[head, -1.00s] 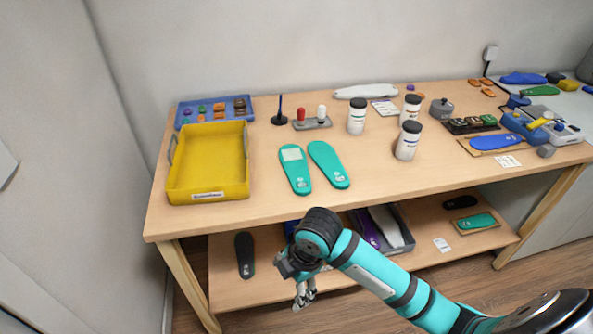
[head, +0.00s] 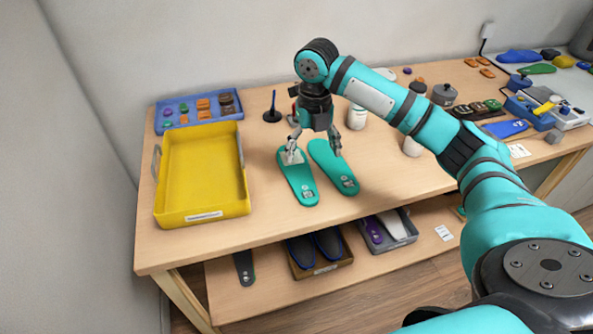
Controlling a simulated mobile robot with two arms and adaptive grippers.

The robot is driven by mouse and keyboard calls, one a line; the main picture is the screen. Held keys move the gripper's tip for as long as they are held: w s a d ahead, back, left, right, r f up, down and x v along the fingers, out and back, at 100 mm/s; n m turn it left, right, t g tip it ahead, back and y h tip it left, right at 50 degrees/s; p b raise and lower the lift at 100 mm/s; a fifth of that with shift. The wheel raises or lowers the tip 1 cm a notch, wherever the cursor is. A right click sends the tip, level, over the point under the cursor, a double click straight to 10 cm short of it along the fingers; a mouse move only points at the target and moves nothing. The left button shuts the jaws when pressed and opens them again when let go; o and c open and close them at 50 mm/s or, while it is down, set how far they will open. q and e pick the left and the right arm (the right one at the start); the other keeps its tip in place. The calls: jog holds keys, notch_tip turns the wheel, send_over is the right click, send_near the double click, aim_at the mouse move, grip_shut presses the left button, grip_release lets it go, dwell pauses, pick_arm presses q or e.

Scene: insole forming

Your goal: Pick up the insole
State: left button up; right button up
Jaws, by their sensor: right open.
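Two teal insoles lie side by side on the wooden table: the left insole (head: 299,183), with a pale patch near its top, and the right insole (head: 335,168). My right gripper (head: 314,152) is open and points down over the upper ends of the two insoles. One finger is over the left insole's pale patch and the other is by the right insole's upper right edge. I cannot tell whether the fingers touch either insole. The left gripper is not in view.
A yellow tray (head: 160,208) stands left of the insoles, with a blue tray (head: 158,115) of small parts behind it. A dark stand (head: 272,115) and a white jar (head: 357,118) are near my gripper. Table front right of the insoles is clear. Bins (head: 322,268) sit on the lower shelf.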

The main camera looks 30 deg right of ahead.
aim_at(308, 193)
notch_tip(308, 193, down, 6)
jog(key=shift+f+p, duration=0.1)
jog(key=shift+p, duration=0.3)
notch_tip(308, 193, down, 3)
jog(key=shift+w+r, duration=0.1)
jog(key=shift+w, duration=0.05)
jog(key=f, duration=0.1)
jog(key=f+p, duration=0.1)
jog(key=f, duration=0.1)
jog(key=f+p, duration=0.1)
jog(key=shift+a+f, duration=0.3)
jog(key=shift+f, duration=0.4)
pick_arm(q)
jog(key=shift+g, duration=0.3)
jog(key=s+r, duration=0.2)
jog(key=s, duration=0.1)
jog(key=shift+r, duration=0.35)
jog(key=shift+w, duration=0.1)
pick_arm(e)
jog(key=shift+c, duration=0.4)
